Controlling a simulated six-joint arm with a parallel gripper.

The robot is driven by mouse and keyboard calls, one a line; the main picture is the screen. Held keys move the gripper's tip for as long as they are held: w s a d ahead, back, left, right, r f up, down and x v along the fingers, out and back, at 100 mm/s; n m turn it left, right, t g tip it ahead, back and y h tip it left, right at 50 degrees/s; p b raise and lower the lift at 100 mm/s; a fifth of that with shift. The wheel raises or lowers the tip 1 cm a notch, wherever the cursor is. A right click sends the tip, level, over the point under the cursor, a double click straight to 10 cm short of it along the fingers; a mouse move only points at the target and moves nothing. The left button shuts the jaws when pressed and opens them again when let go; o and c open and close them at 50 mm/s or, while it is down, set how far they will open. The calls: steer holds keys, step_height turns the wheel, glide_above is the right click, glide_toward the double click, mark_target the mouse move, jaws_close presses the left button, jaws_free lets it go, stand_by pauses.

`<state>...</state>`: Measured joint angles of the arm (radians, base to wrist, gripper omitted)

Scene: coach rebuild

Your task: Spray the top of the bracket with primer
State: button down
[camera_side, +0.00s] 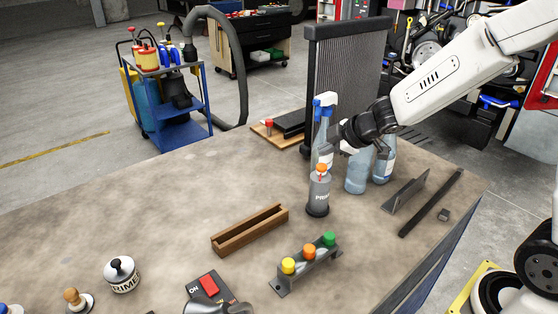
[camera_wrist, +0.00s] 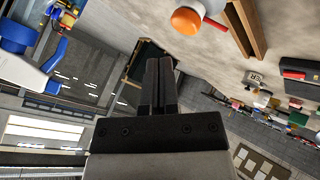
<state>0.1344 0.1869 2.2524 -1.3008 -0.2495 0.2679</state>
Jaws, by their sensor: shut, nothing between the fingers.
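A grey spray can (camera_side: 319,193) with an orange nozzle and lettering starting "PRI" stands upright on the workbench. Its orange top with a red tube (camera_wrist: 190,20) shows at the upper edge of the wrist view. A grey angled metal piece (camera_side: 406,190), which looks like the bracket, lies on the bench right of the can. My gripper (camera_side: 338,138) is just above and behind the can, near the spray bottles, apart from the can as far as I can tell. In the wrist view my gripper's fingers (camera_wrist: 161,65) are together and empty.
Blue-headed spray bottles (camera_side: 325,130) (camera_side: 384,165) stand close around my gripper. A tall black ribbed panel (camera_side: 345,80) rises behind. A wooden trough (camera_side: 250,230), a rack with coloured caps (camera_side: 308,262) and a white pot (camera_side: 121,277) stand nearer. The bench's left middle is clear.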

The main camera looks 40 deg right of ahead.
mark_target(325, 166)
steer(key=shift+r, duration=1.85)
steer(key=shift+r, duration=0.1)
stand_by(1.5)
steer(key=shift+r, duration=1.3)
steer(key=shift+f, duration=0.15)
steer(key=shift+f, duration=4.25)
